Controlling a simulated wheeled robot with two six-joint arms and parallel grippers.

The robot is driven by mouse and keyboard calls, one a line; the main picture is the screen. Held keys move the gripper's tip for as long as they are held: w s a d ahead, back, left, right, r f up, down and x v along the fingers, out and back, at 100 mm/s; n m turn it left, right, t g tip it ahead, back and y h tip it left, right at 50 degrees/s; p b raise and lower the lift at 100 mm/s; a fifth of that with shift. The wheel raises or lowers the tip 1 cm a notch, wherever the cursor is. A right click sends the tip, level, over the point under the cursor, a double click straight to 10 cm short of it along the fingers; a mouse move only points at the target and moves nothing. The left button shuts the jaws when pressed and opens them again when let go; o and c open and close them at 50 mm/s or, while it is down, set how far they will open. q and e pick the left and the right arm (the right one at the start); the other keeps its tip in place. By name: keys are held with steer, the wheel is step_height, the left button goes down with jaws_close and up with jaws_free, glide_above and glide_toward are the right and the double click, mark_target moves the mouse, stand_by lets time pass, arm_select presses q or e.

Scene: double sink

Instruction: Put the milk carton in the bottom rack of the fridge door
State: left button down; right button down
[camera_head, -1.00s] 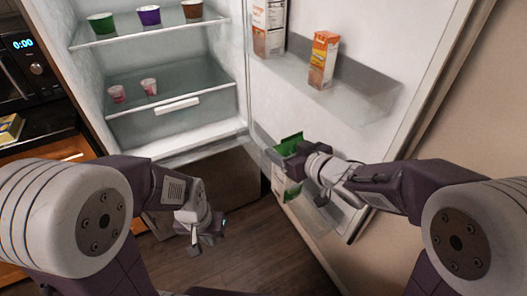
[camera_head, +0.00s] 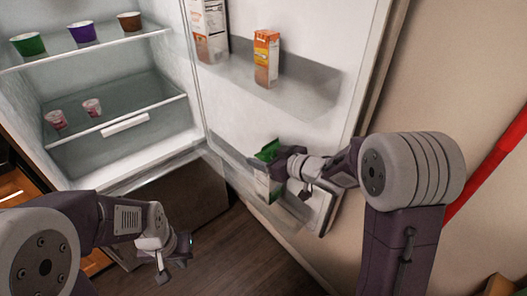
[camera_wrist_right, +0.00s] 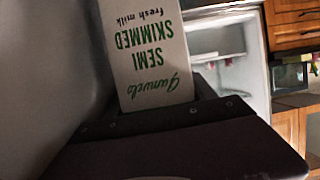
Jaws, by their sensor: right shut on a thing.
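The milk carton (camera_head: 266,180) is white with a green top and stands in the bottom rack area of the open fridge door. In the right wrist view the carton (camera_wrist_right: 148,55) shows green "semi skimmed" lettering, close in front of the gripper. My right gripper (camera_head: 282,166) is shut on the carton, near its upper part. The bottom rack (camera_head: 232,166) is a clear bin on the door; whether the carton's base touches its floor is hidden. My left gripper (camera_head: 172,268) hangs empty in front of the fridge; its finger gap is too small to tell.
The upper door rack (camera_head: 310,92) holds an orange carton (camera_head: 266,60) and a tall white carton (camera_head: 209,32). Cups stand on the fridge shelves (camera_head: 95,123) at left. A wall lies right of the door. The floor below is clear.

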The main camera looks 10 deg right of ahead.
steer(key=f+b, duration=0.1)
steer(key=f, duration=0.1)
steer(key=f+b, duration=0.1)
steer(key=f, duration=0.2)
steer(key=shift+w+d+f, duration=0.1)
steer(key=shift+w+d, duration=0.05)
steer(key=shift+d, duration=0.05)
steer(key=shift+f+b, duration=0.15)
steer(key=shift+b, duration=0.15)
steer(key=c, duration=0.6)
jaws_free()
steer(key=shift+f, duration=0.1)
